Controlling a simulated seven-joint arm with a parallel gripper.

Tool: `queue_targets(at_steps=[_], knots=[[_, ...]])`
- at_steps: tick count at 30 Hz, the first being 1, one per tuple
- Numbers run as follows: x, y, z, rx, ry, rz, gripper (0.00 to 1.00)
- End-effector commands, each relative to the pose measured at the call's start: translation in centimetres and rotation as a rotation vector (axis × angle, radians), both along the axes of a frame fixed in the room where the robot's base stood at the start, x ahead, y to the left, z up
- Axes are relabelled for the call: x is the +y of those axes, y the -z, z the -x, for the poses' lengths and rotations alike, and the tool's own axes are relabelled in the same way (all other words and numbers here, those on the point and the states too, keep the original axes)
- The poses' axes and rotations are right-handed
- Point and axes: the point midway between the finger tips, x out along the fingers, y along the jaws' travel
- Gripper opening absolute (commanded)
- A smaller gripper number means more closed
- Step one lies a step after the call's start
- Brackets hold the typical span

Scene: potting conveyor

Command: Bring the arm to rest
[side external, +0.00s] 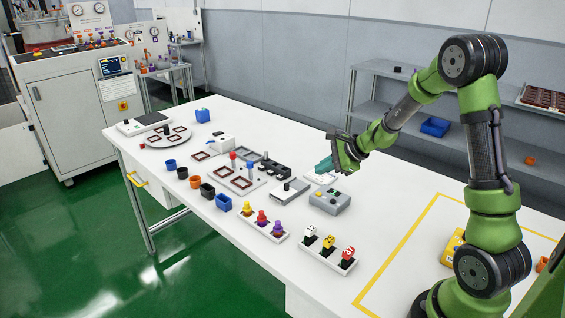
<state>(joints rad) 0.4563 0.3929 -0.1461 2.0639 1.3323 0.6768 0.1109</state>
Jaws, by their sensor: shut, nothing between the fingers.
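My green and black arm reaches from the right over the white table (395,203). My gripper (326,165) is at the arm's end, near the middle of the table, above its back part. A white card or plate (322,179) lies under the gripper. A grey control box (329,201) with coloured buttons stands just in front of it. I cannot tell the exact height of the fingers above the table.
Several small coloured cups (207,190) stand in a row along the front edge. Racks with coloured pieces (264,219) and with connectors (328,246) are at the front. A yellow taped outline (404,244) marks the right end. Shelves (390,78) stand behind the table.

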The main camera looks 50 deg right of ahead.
Motion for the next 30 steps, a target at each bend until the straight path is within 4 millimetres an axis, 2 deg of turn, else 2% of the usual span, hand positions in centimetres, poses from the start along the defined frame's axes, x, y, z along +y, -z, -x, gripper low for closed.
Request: queue_targets(at_steps=[13,17,20,23,27,30], knots=[[0.2,0.1,0.1,0.004,-0.016,0.005,0.00],[1.6,0.8,1.5,0.043,-0.119,0.037,0.00],[4.5,-0.6,3.2,0.056,-0.290,0.111,0.00],[8.4,-3.1,5.6,0.052,-0.514,0.228,0.00],[12.9,-6.2,9.5,0.036,-0.807,0.424,0.00],[15.4,-8.2,12.6,0.019,-1.001,0.588,0.00]])
